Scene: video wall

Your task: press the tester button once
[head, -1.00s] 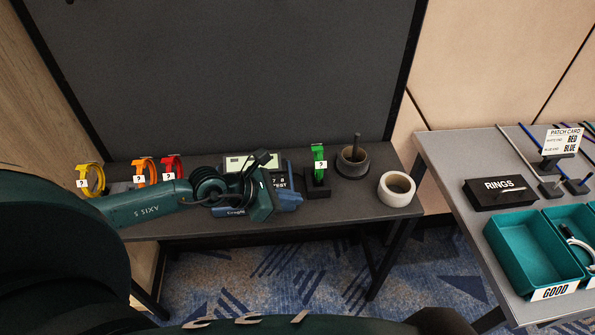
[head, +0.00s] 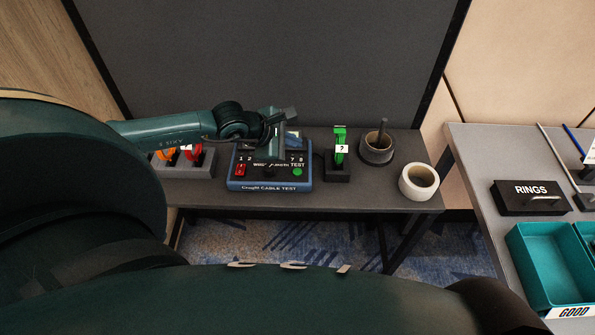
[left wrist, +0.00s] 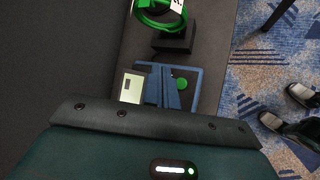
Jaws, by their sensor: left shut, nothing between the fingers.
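The cable tester (head: 268,187) is a blue box with a black top, numbered marks and the word TEST, on the dark bench. Its round green button (head: 297,172) is at the right front of the top, uncovered. The button also shows in the left wrist view (left wrist: 181,83), beside the fingers. My left gripper (head: 274,155) is shut and empty, pointing down over the middle of the tester, left of and behind the button. It hides part of the tester's top and display. Whether the fingertips touch the tester is unclear. My right gripper is out of view.
A green cable ring on a stand (head: 340,148), a dark pot with a rod (head: 377,146) and a white ring (head: 418,182) stand to the right. A dark panel (head: 270,60) rises behind.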

